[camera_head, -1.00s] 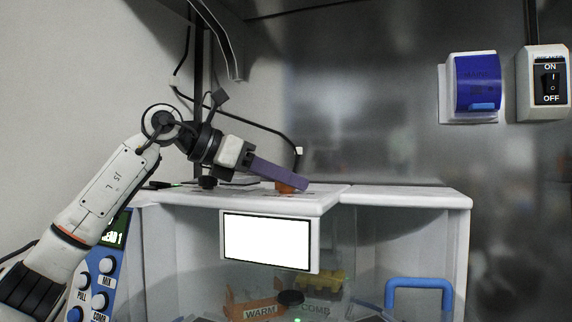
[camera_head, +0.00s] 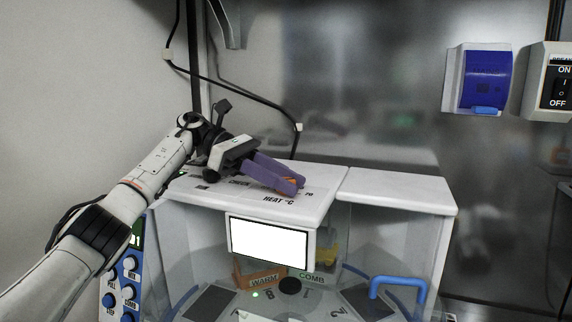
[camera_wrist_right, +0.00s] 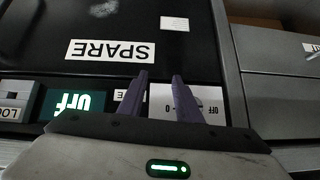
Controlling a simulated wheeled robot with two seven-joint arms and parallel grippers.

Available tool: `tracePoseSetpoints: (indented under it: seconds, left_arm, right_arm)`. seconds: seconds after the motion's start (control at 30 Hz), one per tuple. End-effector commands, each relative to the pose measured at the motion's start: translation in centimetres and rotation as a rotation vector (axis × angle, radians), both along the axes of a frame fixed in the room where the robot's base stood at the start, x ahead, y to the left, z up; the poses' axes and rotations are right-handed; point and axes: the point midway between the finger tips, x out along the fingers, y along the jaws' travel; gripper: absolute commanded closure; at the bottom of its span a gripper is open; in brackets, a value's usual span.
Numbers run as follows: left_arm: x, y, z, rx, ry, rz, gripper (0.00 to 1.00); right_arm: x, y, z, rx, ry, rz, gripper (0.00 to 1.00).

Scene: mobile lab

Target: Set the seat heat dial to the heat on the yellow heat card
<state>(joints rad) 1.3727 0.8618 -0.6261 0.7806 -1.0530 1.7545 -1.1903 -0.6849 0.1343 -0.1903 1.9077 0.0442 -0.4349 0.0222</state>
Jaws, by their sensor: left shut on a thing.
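My left gripper (camera_head: 292,184) has purple fingers and is shut on the orange seat heat dial (camera_head: 288,180), on top of the white cabinet (camera_head: 235,195). The fingers cover most of the dial, so its pointer is hidden. "HEAT °C" is printed in front of it, with scale marks partly hidden by the gripper. No yellow heat card can be made out for certain. My right gripper (camera_wrist_right: 159,78) shows in the right wrist view, with its two purple fingers apart and nothing between them, before a dark panel labelled "SPARE".
Below the dial are a blank white screen (camera_head: 268,243), an orange "WARM" label (camera_head: 264,281), a yellow object (camera_head: 328,260) behind the clear front, and a blue handle (camera_head: 398,284). A blue-buttoned panel (camera_head: 128,285) stands at left. A blue wall unit (camera_head: 482,80) hangs at right.

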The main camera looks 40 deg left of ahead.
Motion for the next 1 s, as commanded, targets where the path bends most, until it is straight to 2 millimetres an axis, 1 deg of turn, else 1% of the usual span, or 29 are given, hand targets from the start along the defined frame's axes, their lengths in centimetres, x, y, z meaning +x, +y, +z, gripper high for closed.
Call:
tracePoseSetpoints:
  seconds: [0.03,0.3,0.87,0.9,1.0]
  left_arm:
    - [0.03,-0.06,0.22,0.0,0.001,-0.019,0.92]
    - [-0.02,-0.07,0.0,0.003,0.001,-0.082,0.92]
    - [-0.06,-0.03,-0.23,0.007,0.004,-0.101,0.92]
    - [-0.06,-0.04,-0.25,0.007,0.004,-0.101,0.66]
    - [-0.06,-0.03,-0.21,0.006,0.003,-0.1,0.51]
  right_arm:
    - [-0.02,0.0,0.48,0.0,0.0,0.0,0.69]
    - [0.03,0.0,1.09,0.0,0.0,0.0,0.69]
    - [0.01,0.0,1.21,0.0,0.0,0.0,0.69]
    - [0.01,0.0,1.21,0.0,0.0,0.0,0.69]
    - [0.01,0.0,1.21,0.0,0.0,0.0,0.69]
